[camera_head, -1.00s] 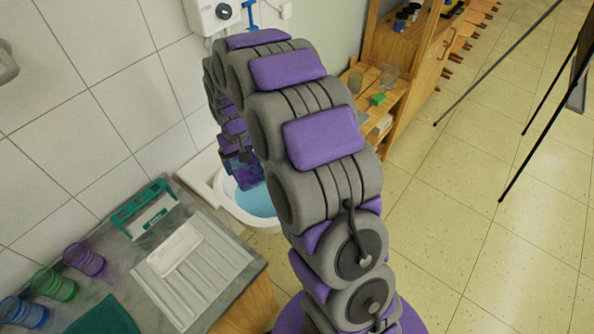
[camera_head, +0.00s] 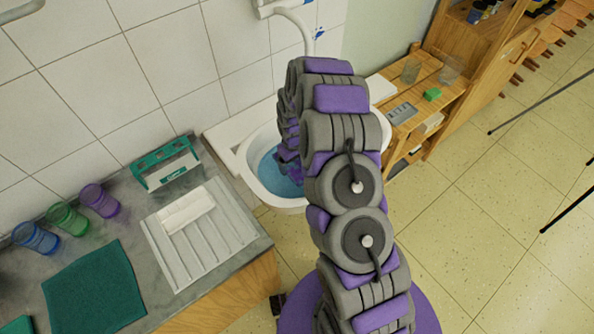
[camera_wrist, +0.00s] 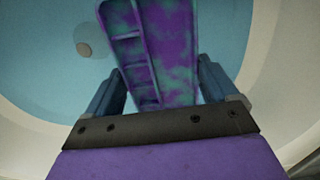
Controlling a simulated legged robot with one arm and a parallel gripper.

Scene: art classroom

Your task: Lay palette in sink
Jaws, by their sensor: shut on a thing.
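The palette (camera_wrist: 168,50) is a long tray with small compartments along one side, stained purple and teal. In the wrist view my gripper (camera_wrist: 162,88) is shut on its near end, with one finger on each side. The palette extends away from the gripper over the blue basin of the sink. The white sink (camera_head: 258,178) with its blue inside stands against the tiled wall in the head view. My arm reaches down into it and mostly hides the gripper and palette there. I cannot tell whether the palette touches the basin floor.
Left of the sink is a grey counter with a white ribbed drainboard (camera_head: 208,240), a teal caddy (camera_head: 166,165), a green cloth (camera_head: 94,287) and three coloured cups (camera_head: 68,218). A wooden shelf (camera_head: 440,80) stands right of the sink. A drain (camera_wrist: 84,50) shows in the basin.

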